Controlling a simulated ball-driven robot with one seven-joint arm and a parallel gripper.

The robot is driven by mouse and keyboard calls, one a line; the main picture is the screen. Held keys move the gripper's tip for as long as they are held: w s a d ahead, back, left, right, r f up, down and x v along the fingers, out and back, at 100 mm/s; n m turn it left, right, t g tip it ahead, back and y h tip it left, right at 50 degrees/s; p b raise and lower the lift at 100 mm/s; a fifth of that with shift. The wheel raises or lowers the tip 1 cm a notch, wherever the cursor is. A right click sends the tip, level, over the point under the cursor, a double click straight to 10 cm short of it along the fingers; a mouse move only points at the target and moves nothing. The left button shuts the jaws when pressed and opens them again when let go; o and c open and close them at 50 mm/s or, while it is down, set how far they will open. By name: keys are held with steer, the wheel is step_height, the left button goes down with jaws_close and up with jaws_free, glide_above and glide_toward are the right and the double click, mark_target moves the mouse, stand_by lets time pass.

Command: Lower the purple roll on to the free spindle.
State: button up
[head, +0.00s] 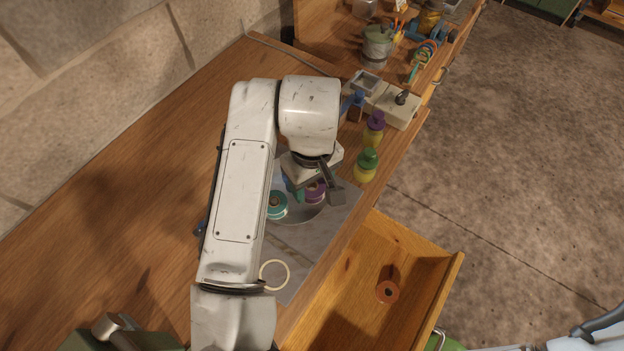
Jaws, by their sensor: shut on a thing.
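The purple roll (314,193) is between the fingers of my gripper (316,186), which is shut on it. My wrist and fingers cover part of the roll. It is low over a round grey base (307,213) on a grey mat. A teal roll (277,207) is on that base, just left of the purple roll. I cannot make out the free spindle; the purple roll and my gripper hide that part of the base. I cannot tell whether the purple roll touches the base.
A green-capped bottle (366,166) and a purple-capped bottle (374,130) stand close to the right of my gripper. A cream ring (274,275) lies on the mat. A drawer (444,290) stands open below, with an orange-brown roll (387,292) inside. The bench is clear at left.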

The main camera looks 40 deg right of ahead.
mark_target(312, 194)
steer(key=shift+f, duration=0.2)
steer(key=shift+f+b, duration=0.6)
steer(key=shift+f, duration=0.15)
steer(key=shift+f, duration=0.15)
steer(key=shift+f+b, duration=0.55)
steer(key=shift+f, duration=0.15)
steer(key=shift+f, duration=0.4)
stand_by(0.5)
steer(key=o, duration=1.1)
steer(key=shift+o, duration=0.2)
steer(key=shift+c, duration=0.5)
